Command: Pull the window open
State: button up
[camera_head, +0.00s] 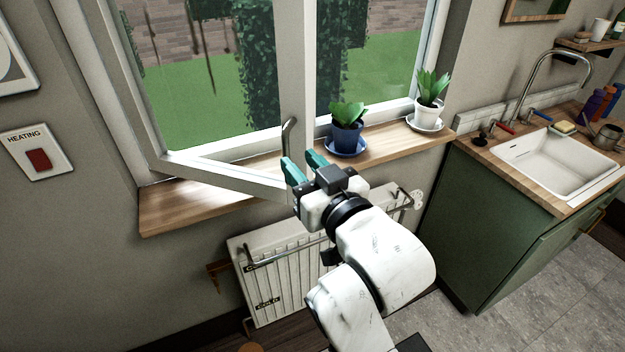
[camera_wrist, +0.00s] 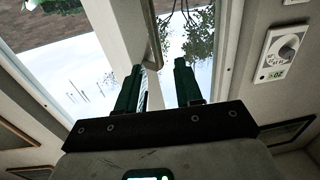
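The window's left sash (camera_head: 225,177) has a white frame and stands ajar, its lower right corner swung inward over the wooden sill. A grey handle (camera_head: 288,132) sits on its right upright; the handle also shows in the wrist view (camera_wrist: 153,35). My gripper (camera_head: 300,160) is just below the handle, at the sash's free edge. Its two teal fingers are apart and nothing shows between them. In the wrist view, the gripper (camera_wrist: 160,66) has its left finger close to the sash's edge; I cannot tell whether they touch.
A blue pot with a plant (camera_head: 346,136) stands on the sill (camera_head: 390,138) right of my gripper, a white pot (camera_head: 428,112) farther right. A radiator (camera_head: 275,265) is below the sill. A green cabinet with a sink (camera_head: 560,165) stands at the right. A heating switch (camera_head: 37,152) is on the left wall.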

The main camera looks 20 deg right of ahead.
jog(key=s, duration=0.3)
jog(key=shift+s, duration=0.2)
dwell(0.3)
jog(key=s+d+f+g+h, duration=0.1)
jog(key=s+d+f+g, duration=0.15)
jog(key=f, duration=0.55)
jog(key=s+d+f+g, duration=0.2)
jog(key=s+f+g, duration=0.2)
jog(key=f, duration=0.3)
jog(key=s+d+f+g+h, duration=0.1)
jog(key=s+d+f+g, duration=0.2)
jog(key=f, duration=0.5)
jog(key=s+d+f+g, duration=0.1)
jog(key=s+f+g, duration=0.2)
jog(key=s, duration=0.6)
jog(key=s+d+f+m+g, duration=0.1)
jog(key=s+f+g, duration=0.3)
jog(key=s+f, duration=0.4)
jog(key=shift+s+d+f+y, duration=0.15)
jog(key=shift+s+f+y, duration=0.15)
jog(key=shift+s, duration=0.35)
